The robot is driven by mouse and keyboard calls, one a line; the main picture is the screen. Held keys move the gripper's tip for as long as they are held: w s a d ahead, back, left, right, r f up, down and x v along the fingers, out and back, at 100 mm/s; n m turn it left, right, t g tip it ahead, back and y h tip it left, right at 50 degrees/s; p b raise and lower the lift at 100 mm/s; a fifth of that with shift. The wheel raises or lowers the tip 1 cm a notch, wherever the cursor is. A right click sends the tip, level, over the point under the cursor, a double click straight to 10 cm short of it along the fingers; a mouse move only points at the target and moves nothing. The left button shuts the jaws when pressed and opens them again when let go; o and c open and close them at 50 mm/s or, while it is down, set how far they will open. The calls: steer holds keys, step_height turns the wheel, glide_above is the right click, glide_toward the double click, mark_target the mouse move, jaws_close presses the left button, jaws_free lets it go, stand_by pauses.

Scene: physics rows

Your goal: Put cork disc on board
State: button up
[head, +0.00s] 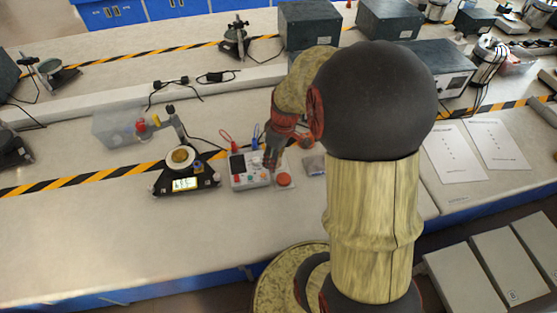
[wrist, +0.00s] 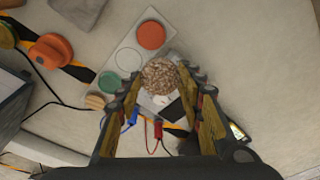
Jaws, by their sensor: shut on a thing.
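In the wrist view, a mottled brown cork disc (wrist: 160,75) sits between the fingertips of my gripper (wrist: 160,86), which is shut on it. A pale grey board (wrist: 139,48) shows just beyond the cork. An orange-red disc (wrist: 151,35), a white disc (wrist: 128,60) and a green disc (wrist: 109,82) show on the board. The cork overlaps part of the board in this view; its height above it is unclear. In the head view, my gripper (head: 272,155) points down over the bench near the orange-red disc (head: 284,180). The cork cannot be made out there.
A black balance (head: 185,183) with a lit display and a dish stands left of the gripper. A pale panel with red and blue leads (head: 250,170) is close by. A clear bin (head: 115,127) stands further left. The front left bench is clear.

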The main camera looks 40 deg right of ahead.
steer(key=w+d+f, duration=0.1)
steer(key=f, duration=0.1)
steer(key=w+d+f+b, duration=0.1)
steer(key=d+f, duration=0.1)
steer(key=w+d+f+b, duration=0.1)
steer(key=d+f, duration=0.1)
steer(key=shift+w+d+f, duration=0.2)
steer(key=shift+w+d, duration=0.05)
steer(key=shift+w+d+f+b, duration=0.1)
steer(key=shift+f+b, duration=0.35)
steer(key=shift+f, duration=0.45)
steer(key=shift+w+d+f+b, duration=0.1)
steer(key=shift+f+b, duration=0.35)
steer(key=shift+f, duration=0.4)
steer(key=shift+s, duration=0.1)
steer(key=shift+f, duration=0.2)
steer(key=o, duration=0.5)
steer(key=shift+o, duration=0.2)
